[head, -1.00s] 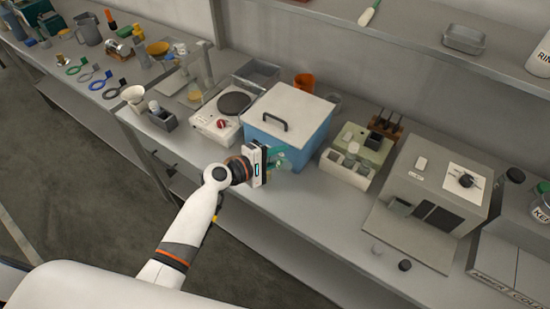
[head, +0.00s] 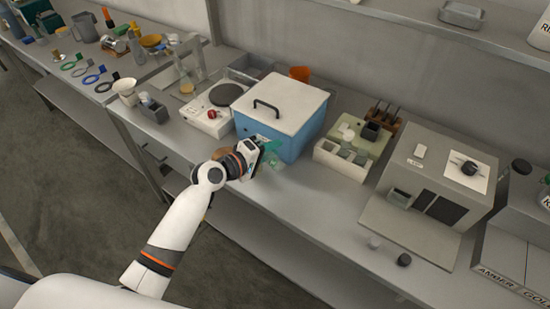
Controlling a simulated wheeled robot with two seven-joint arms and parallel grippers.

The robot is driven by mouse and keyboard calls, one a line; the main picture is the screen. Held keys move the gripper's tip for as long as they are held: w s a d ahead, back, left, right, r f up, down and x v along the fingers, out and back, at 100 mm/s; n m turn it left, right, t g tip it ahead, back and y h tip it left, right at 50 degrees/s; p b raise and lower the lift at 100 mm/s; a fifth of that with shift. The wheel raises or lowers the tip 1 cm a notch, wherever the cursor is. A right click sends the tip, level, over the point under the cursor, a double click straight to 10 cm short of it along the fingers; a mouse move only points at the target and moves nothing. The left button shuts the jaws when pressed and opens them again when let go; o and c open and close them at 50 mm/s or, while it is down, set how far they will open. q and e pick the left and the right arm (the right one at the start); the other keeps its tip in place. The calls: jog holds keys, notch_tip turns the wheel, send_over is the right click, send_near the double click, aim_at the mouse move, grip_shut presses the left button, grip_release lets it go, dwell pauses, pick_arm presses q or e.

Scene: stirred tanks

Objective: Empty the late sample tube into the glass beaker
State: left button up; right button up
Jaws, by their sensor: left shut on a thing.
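My left gripper (head: 266,150) is in front of the blue box, over the front part of the bench. It is shut on a small, see-through greenish thing, which looks like the sample tube (head: 272,146). The wrist is tilted over, and the tube is partly hidden by the gripper. A faint clear shape just below the gripper looks like the glass beaker (head: 271,167), standing on the bench. I cannot tell how much either holds. My right gripper is not in view.
The blue box with a white lid (head: 280,103) stands right behind the gripper. A hotplate (head: 213,108) is to its left. A pale rack (head: 342,161) and a grey machine (head: 428,188) are to the right. The bench front between gripper and machine is clear.

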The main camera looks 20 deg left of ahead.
pick_arm(q)
jog(key=m, duration=0.1)
jog(key=r+m+t+y+b, duration=0.1)
jog(key=shift+w+a+r+m, duration=0.15)
jog(key=shift+a+m, duration=0.25)
jog(key=m+b, duration=0.2)
jog(key=r+t, duration=0.1)
jog(key=shift+w+a+m+y+b, duration=0.2)
jog(key=shift+a+m+y+b, duration=0.05)
jog(key=shift+m+y+b, duration=0.15)
jog(key=shift+w+a+r+m+t+b, duration=0.25)
jog(key=shift+a+r+m+t+b, duration=0.1)
jog(key=shift+m+b, duration=0.75)
jog(key=shift+w+a+r+m+t+b, duration=0.35)
jog(key=shift+r+m+b, duration=0.2)
jog(key=shift+m, duration=0.45)
jog(key=shift+w+a+r+m+t+b, duration=0.25)
jog(key=shift+a+r+m+b, duration=0.25)
jog(key=shift+m, duration=0.5)
jog(key=shift+w+a+r+m+t+b, duration=0.35)
jog(key=shift+r+m, duration=0.25)
jog(key=shift+m, duration=0.4)
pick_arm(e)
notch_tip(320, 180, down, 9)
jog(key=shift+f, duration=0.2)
pick_arm(q)
jog(key=shift+s, duration=0.1)
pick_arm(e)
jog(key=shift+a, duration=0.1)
